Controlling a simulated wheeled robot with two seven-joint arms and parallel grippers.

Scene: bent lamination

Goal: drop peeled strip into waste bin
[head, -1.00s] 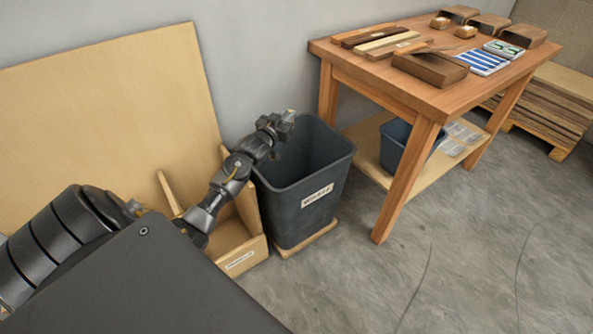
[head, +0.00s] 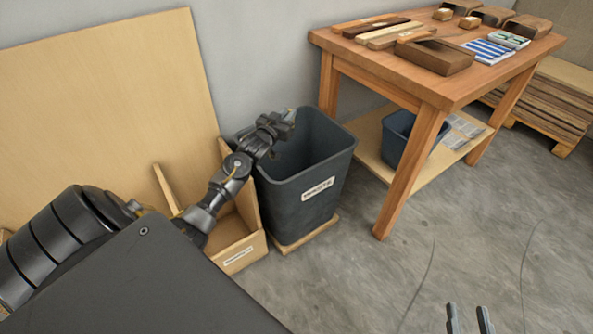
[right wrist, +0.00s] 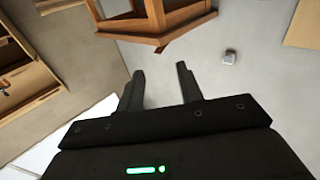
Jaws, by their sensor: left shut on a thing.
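The dark grey waste bin (head: 297,200), with a white label on its front, stands upright on a low wooden base by the wall. My left gripper (head: 287,120) is over the bin's open mouth, near its back left rim. It is shut on the peeled strip, of which almost nothing can be made out at this size. The inside bottom of the bin is hidden. My right gripper (head: 469,318) shows at the bottom right, over the floor, its two fingers apart and nothing between them. Its open fingers also show in the right wrist view (right wrist: 161,85).
A wooden box (head: 243,255) with a label stands left of the bin, before a large leaning board (head: 110,100). A wooden table (head: 455,88) with several wooden pieces stands right, a small blue bin (head: 397,138) on its lower shelf.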

